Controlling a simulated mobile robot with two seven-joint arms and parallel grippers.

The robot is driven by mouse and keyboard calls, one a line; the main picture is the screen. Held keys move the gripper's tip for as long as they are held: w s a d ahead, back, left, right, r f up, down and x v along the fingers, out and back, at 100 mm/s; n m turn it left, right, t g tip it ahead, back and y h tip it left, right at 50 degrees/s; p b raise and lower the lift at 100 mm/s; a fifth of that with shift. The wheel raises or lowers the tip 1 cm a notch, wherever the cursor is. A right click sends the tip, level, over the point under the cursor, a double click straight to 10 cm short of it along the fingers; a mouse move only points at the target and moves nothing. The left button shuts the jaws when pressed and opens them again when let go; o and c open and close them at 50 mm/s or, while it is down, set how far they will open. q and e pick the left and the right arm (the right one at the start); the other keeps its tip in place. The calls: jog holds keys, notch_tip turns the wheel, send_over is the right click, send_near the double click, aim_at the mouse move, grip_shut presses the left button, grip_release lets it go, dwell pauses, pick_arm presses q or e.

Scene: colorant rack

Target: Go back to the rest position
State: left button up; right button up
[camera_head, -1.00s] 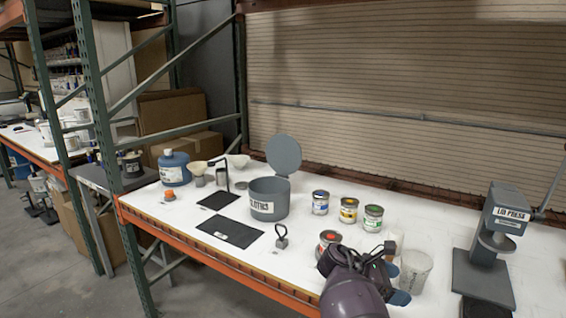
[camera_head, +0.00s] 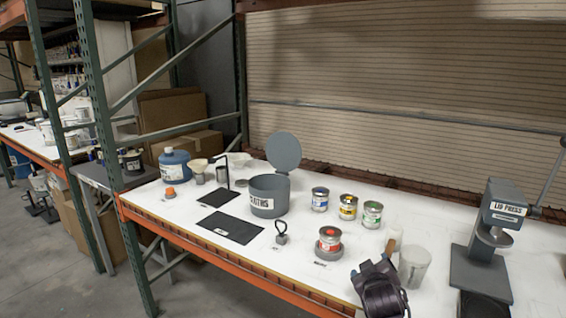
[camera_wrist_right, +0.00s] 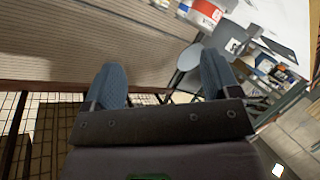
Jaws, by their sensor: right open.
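My right gripper (camera_head: 380,285) is above the front edge of the white table at the lower middle of the head view, and no object is seen in it. In the right wrist view its two blue-grey fingers (camera_wrist_right: 161,82) stand wide apart with nothing between them. A can with a red label (camera_head: 330,240) stands on a grey round base to the left of the gripper, apart from it. A red-labelled can (camera_wrist_right: 207,10) also shows at the top of the wrist view, beyond the fingers. My left gripper is not in view.
Clear cups (camera_head: 413,266) stand just right of my gripper. The lid press (camera_head: 490,240) is farther right. Cans with blue (camera_head: 320,200), yellow (camera_head: 348,207) and green (camera_head: 372,214) labels stand behind. A grey bin (camera_head: 268,197) with a raised lid and black mats (camera_head: 226,226) are left.

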jog(key=s+d+f+m+g+y, duration=0.1)
jog(key=s+f, duration=0.5)
jog(key=s, duration=0.5)
jog(key=s+d+f+m+b, duration=0.1)
jog(key=s+d+f, duration=0.1)
jog(key=s+f, duration=0.5)
jog(key=s+d+f+m+g+y+b, duration=0.1)
jog(key=s+f, duration=0.6)
jog(key=s, duration=1)
jog(key=shift+d+f+m+g+y, duration=0.2)
jog(key=shift+d+m+g+y, duration=0.1)
jog(key=shift+d+m, duration=0.3)
